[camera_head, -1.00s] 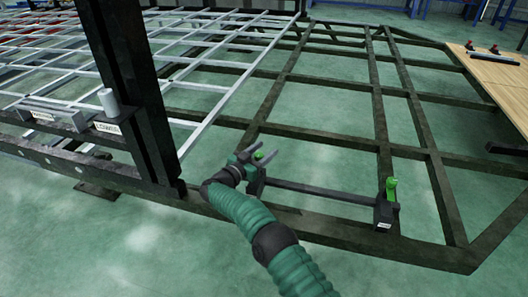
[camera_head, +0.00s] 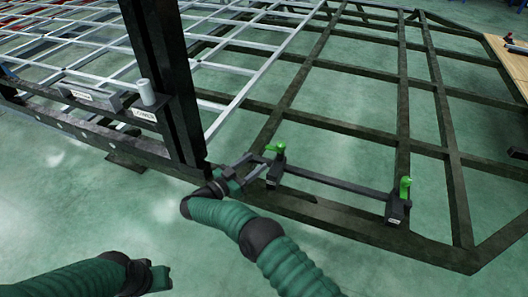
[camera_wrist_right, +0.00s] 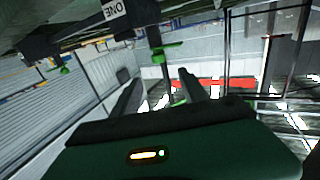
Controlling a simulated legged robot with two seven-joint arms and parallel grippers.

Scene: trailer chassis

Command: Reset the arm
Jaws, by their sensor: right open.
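My right gripper (camera_head: 256,166) is open, low over the front rail, just left of the left green-handled clamp (camera_head: 274,168). Nothing shows held between its fingers. In the right wrist view its two fingers (camera_wrist_right: 162,97) are spread apart, with green clamp parts showing beyond and between them. A second green-handled clamp (camera_head: 399,204) sits to the right, and a dark bar (camera_head: 335,184) links the two clamps. My left gripper (camera_head: 158,278) is at the lower left over the bare floor; its jaws are too small to read.
The dark chassis frame (camera_head: 428,149) has open gaps between its beams. A dark upright post (camera_head: 163,80) stands close behind and left of my right gripper. A grey cylinder (camera_head: 147,92) sits on the rail beside it. A wooden table (camera_head: 512,62) is at far right. The front floor is clear.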

